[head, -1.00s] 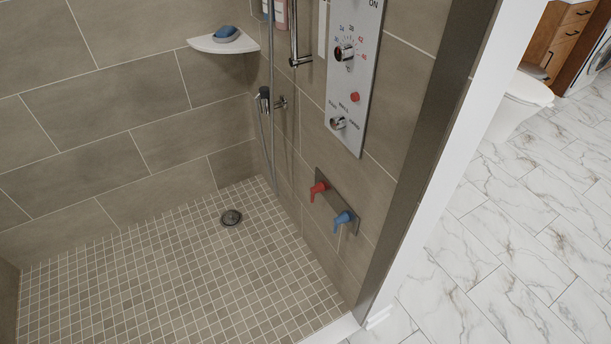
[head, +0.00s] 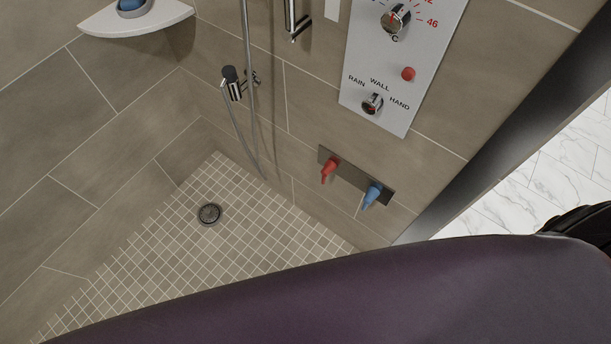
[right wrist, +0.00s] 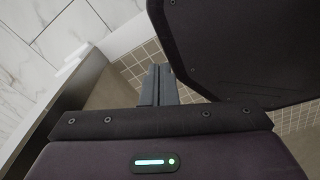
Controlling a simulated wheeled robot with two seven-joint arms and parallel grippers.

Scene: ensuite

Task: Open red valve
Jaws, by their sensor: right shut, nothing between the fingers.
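The red valve (head: 329,170) is a small lever handle on a dark metal plate (head: 348,178) low on the tiled shower wall. Its lever points downward. A blue valve (head: 370,195) sits to its right on the same plate. My right gripper (right wrist: 158,73) shows in the right wrist view with its fingers shut together and nothing between them. The valves do not show in that view. In the head view a large dark purple arm part of mine crosses the bottom, and no gripper shows there. My left gripper is out of view.
A control panel (head: 402,65) with knobs is above the valves. A hand shower holder (head: 235,83) and hose hang to the left. A corner shelf (head: 135,20) holds a blue soap. The drain (head: 209,214) lies in the tiled floor. A dark wall edge (head: 500,130) borders the shower at right.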

